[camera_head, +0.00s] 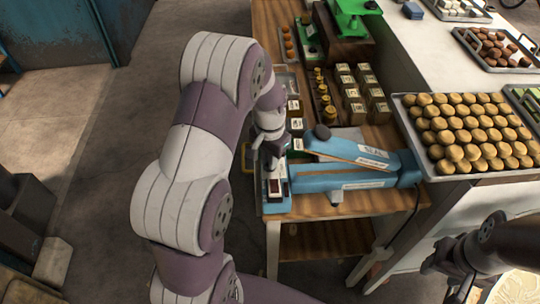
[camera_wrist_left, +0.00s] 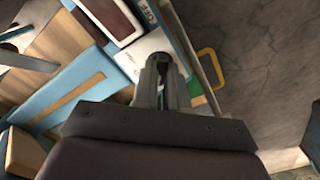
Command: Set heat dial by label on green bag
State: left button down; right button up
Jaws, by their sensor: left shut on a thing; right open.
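The blue sealer (camera_head: 345,178) lies on the wooden table, with a labelled upper arm and a black knob on top. Its control end is at the left, under my left gripper (camera_head: 270,150). In the left wrist view my left gripper (camera_wrist_left: 163,75) is shut at the white control panel (camera_wrist_left: 135,52), beside an "OFF" marking. What it grips appears to be the heat dial, which the fingers hide almost wholly. My right gripper (camera_head: 462,278) is open and empty at the lower right, away from the table. I cannot make out a green bag for certain.
Small labelled boxes (camera_head: 350,92) and brown bottles (camera_head: 322,88) stand behind the sealer. A green scale (camera_head: 352,8) is at the back. A tray of round cookies (camera_head: 398,112) lies on the white counter at the right.

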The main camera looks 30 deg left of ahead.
pick_arm(q)
jog(key=shift+r+m, duration=0.1)
jog(key=shift+m, duration=0.3)
jog(key=c, duration=1.2)
grip_release()
jog(key=shift+o, duration=0.2)
jog(key=shift+s, duration=0.1)
jog(key=shift+r, duration=0.25)
notch_tip(320, 180, up, 12)
jog(key=shift+r+p, duration=0.15)
jog(key=shift+p, duration=0.3)
